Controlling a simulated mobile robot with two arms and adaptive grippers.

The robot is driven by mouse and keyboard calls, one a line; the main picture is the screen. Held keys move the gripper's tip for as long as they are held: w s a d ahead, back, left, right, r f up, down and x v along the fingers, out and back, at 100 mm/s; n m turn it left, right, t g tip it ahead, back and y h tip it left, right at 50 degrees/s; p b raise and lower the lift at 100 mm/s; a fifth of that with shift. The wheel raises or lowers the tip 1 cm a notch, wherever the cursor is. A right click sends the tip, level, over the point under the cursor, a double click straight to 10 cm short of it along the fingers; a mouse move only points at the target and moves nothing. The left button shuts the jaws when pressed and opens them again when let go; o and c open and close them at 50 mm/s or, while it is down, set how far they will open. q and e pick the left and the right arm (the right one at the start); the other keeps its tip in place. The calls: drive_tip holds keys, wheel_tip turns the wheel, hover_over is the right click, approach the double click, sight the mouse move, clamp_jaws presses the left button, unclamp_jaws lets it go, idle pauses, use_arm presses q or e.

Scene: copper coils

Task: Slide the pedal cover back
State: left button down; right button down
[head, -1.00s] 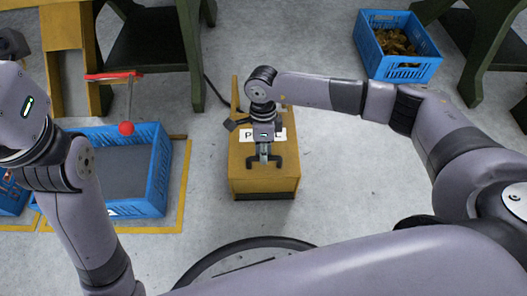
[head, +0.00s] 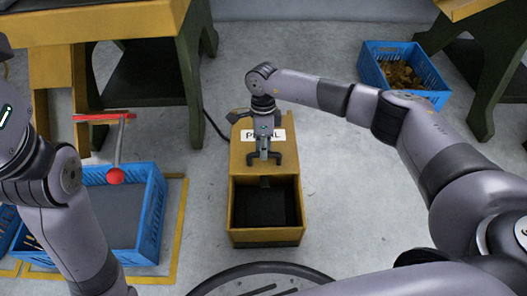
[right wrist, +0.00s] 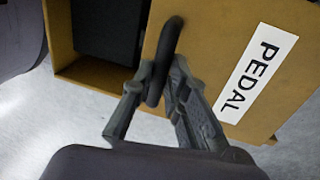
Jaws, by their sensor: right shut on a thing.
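The pedal cover (head: 240,146) is a yellow-brown panel with a white PEDAL label (head: 274,136). It lies over the back part of the pedal box (head: 267,237), and the front of the box is open on a dark inside with a black pedal (head: 266,207). My right gripper (head: 264,157) is shut on the cover's dark handle (head: 279,160). In the right wrist view the fingers close around this black handle (right wrist: 166,45), with the cover (right wrist: 215,35) beside it. My left gripper is out of view; only its arm shows at the left.
A blue crate (head: 151,222) with a red-knobbed lever (head: 116,176) beside it stands at the left. Another blue crate (head: 425,95) with copper-coloured pieces is at the back right. Green-legged benches stand behind. The floor right of the box is clear.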

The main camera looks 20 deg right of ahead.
drive_tip(key=c, duration=1.6)
unclamp_jaws()
drive_tip(key=shift+o, duration=0.2)
wheel_tip(320, 180, up, 12)
drive_tip(key=w, duration=0.2)
drive_tip(key=shift+w+d, duration=0.15)
drive_tip(key=shift+d, duration=0.2)
drive_tip(key=shift+a+f, duration=0.1)
drive_tip(key=shift+f, duration=0.05)
